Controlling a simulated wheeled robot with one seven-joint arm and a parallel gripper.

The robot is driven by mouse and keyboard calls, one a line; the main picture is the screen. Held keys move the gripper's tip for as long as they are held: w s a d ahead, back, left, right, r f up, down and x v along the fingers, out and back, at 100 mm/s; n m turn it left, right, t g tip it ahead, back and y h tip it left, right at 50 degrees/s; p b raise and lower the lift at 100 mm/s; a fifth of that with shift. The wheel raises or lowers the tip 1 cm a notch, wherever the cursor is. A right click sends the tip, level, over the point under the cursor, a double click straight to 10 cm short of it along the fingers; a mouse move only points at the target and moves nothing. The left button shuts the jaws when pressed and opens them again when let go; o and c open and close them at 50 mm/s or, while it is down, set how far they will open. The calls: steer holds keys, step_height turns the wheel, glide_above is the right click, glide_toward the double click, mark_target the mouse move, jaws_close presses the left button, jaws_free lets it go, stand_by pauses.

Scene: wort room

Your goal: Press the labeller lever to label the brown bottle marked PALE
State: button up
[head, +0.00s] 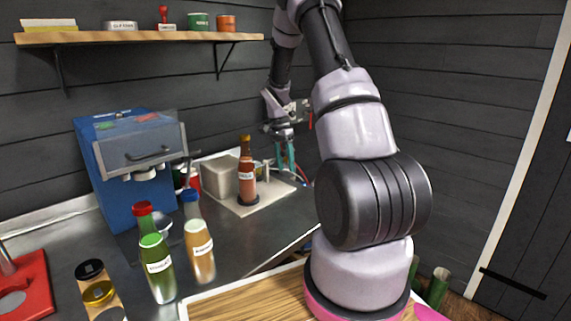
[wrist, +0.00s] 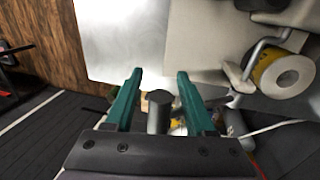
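The labeller is a beige box (head: 217,176) on a pale base plate (head: 272,197), at the back of the counter in the head view. A brown bottle (head: 246,178) stands upright on its dark round seat; its small label is too blurred to read. In the wrist view the labeller's pale body (wrist: 205,38) lies beyond my fingers, with a label roll (wrist: 284,76) at right. My gripper (wrist: 159,76) has its teal fingers apart. A grey cylinder (wrist: 159,112), perhaps the lever's end, shows between them with gaps on both sides. In the head view my gripper (head: 286,158) is right of the bottle.
A blue machine (head: 133,165) stands left of the labeller. A wooden board (head: 250,298) lies nearest. A shelf (head: 140,37) hangs above.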

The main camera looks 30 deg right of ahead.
jaws_close()
stand_by(1.2)
